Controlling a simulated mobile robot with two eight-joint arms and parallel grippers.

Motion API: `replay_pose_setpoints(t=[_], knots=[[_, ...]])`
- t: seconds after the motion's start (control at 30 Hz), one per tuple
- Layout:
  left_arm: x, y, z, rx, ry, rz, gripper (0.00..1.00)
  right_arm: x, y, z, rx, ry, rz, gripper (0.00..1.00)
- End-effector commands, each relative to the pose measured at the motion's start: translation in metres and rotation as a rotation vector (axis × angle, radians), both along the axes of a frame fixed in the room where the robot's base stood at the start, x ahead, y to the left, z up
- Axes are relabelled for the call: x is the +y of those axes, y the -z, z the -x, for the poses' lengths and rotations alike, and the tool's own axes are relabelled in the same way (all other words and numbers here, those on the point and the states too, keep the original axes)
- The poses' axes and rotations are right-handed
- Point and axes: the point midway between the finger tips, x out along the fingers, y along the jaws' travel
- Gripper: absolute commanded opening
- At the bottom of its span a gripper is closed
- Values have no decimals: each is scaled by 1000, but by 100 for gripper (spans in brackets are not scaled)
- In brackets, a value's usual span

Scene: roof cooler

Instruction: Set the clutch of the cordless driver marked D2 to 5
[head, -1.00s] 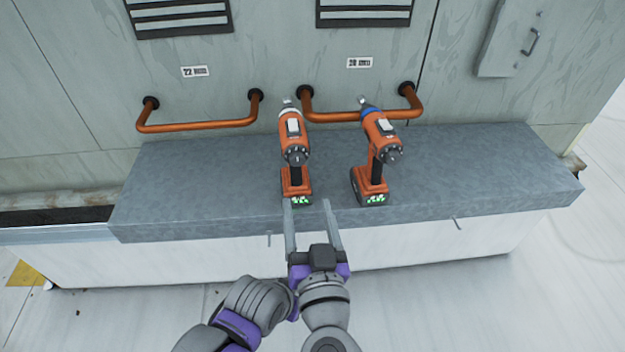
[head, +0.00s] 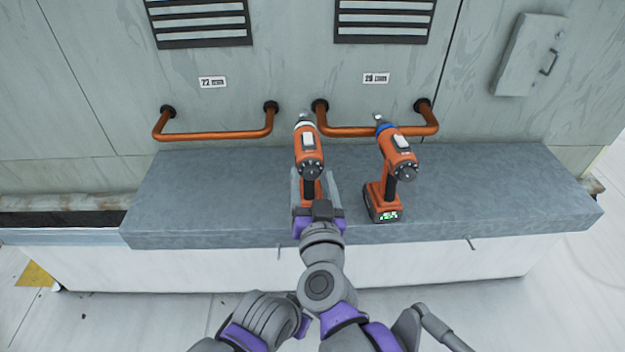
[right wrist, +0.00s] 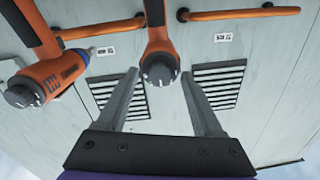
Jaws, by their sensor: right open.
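Two orange cordless drivers stand upright on the grey ledge. The left driver (head: 309,153) has a white collar, and the right driver (head: 397,158) has a blue collar. Each has a dark round knob with pale dots at its rear end. No D2 mark or clutch number is readable. My right gripper (head: 315,180) is open, with its fingers on either side of the white-collared driver's lower handle; its base is hidden behind the gripper. In the right wrist view, that driver's knob (right wrist: 159,73) shows between the fingers, and the blue-collared driver (right wrist: 48,80) is at left.
The grey ledge (head: 220,195) has free room left and right of the drivers. Copper-coloured rails (head: 215,135) and vents (head: 200,22) are on the wall behind. A grey box with a handle (head: 530,55) is at upper right.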

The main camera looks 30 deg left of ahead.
Motion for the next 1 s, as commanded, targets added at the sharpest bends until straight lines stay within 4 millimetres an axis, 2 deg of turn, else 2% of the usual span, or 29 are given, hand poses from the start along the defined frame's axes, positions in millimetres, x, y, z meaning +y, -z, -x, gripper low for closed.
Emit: replay_pose_setpoints(t=[0.13, 0.5, 1.0], knots=[[0, 0, 0, 0, 0, 0, 0, 0, 0, 0, 0, 0, 0, 68], [0, 0, 0, 0, 0, 0, 0, 0, 0, 0, 0, 0, 0, 1], [0, -2, 0, -1, 0, 0, 0, 0, 0, 0, 45, 0, -64, 0]])
